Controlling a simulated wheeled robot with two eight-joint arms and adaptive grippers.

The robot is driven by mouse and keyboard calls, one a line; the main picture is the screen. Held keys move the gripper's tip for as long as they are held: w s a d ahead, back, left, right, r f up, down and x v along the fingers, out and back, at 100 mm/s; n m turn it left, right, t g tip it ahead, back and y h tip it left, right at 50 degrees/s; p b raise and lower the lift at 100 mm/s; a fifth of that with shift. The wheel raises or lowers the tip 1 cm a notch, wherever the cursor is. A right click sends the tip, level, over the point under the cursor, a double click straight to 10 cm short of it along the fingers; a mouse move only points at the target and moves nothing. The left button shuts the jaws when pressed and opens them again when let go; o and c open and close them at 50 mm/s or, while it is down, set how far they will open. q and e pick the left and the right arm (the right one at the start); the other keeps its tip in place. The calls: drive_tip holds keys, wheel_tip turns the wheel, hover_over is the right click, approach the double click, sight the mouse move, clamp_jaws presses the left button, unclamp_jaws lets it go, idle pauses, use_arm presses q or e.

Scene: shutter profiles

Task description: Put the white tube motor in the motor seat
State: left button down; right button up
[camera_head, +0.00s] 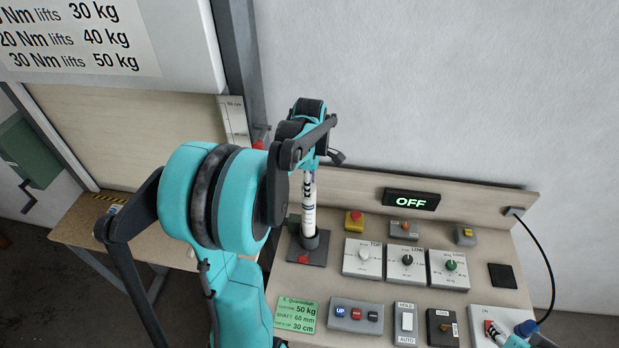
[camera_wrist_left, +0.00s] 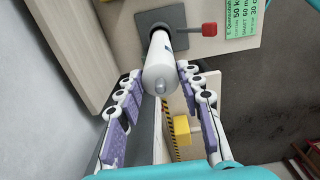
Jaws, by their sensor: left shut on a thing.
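The white tube motor (camera_head: 309,205) stands about upright in the head view, its lower end at the dark round motor seat (camera_head: 311,241) on a square base plate. I cannot tell how deep it sits. My left gripper (camera_head: 309,168) is shut on the tube's upper part. In the left wrist view, the fingers (camera_wrist_left: 162,95) flank the tube (camera_wrist_left: 159,65), whose near end has a small metal pin. Its far end meets the dark seat plate (camera_wrist_left: 178,15). A teal and white part at the bottom right of the head view looks like my right gripper (camera_head: 505,338), cut off by the edge.
The bench panel holds a red stop button (camera_head: 354,220), dials (camera_head: 406,260), an OFF display (camera_head: 411,200) and a green card (camera_head: 296,314). A red-handled part (camera_wrist_left: 209,30) sits beside the seat. A black cable (camera_head: 548,265) hangs at right.

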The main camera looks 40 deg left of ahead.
use_arm(q)
drive_tip(key=shift+f, duration=0.4)
drive_tip(key=c, duration=1)
unclamp_jaws()
drive_tip(key=shift+f, duration=0.1)
